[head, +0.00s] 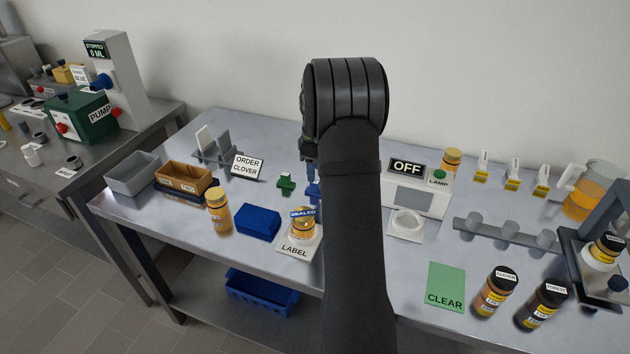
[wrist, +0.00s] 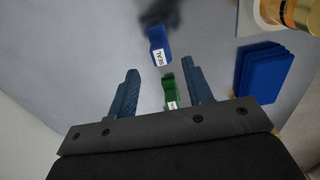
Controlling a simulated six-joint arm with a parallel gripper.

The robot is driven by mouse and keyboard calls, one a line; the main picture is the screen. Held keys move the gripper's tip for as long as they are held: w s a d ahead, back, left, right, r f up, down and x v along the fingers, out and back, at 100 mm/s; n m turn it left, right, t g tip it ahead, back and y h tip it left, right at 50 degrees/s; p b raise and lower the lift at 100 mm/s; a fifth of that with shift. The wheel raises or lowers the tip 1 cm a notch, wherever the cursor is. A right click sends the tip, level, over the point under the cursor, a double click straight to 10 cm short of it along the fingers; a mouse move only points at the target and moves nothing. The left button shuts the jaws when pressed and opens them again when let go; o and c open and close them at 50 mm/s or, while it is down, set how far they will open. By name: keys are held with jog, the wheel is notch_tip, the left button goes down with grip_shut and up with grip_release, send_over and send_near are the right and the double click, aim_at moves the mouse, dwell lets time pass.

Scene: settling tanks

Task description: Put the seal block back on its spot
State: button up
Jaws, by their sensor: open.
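The seal block (wrist: 158,46) is blue with a white "SEAL" label in the wrist view, just past my fingertips and not held. In the head view, a small blue block (head: 314,190), partly hidden by my arm, appears to be it. My gripper (wrist: 163,72) is open and empty, its two blue-grey fingers apart. In the head view my gripper (head: 311,172) is mostly hidden behind my arm. A small green block (wrist: 169,90) with a white label shows between the fingers; I cannot tell its height relative to them. I cannot tell which spot belongs to the seal block.
A folded blue cloth (head: 258,222) and an amber jar (head: 303,227) with a "SEALED" band on the white "LABEL" pad (head: 296,252) stand nearby. The "ORDER CLOVER" sign (head: 247,166) is behind left, the "OFF" lamp unit (head: 416,196) right. Bare table lies around the blocks.

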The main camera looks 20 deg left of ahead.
notch_tip(320, 180, up, 5)
jog(key=shift+r, duration=0.2)
dwell(0.3)
notch_tip(320, 180, down, 12)
jog(key=shift+f, duration=0.25)
notch_tip(320, 180, up, 3)
jog(key=shift+f, duration=0.15)
jog(key=shift+r, duration=0.8)
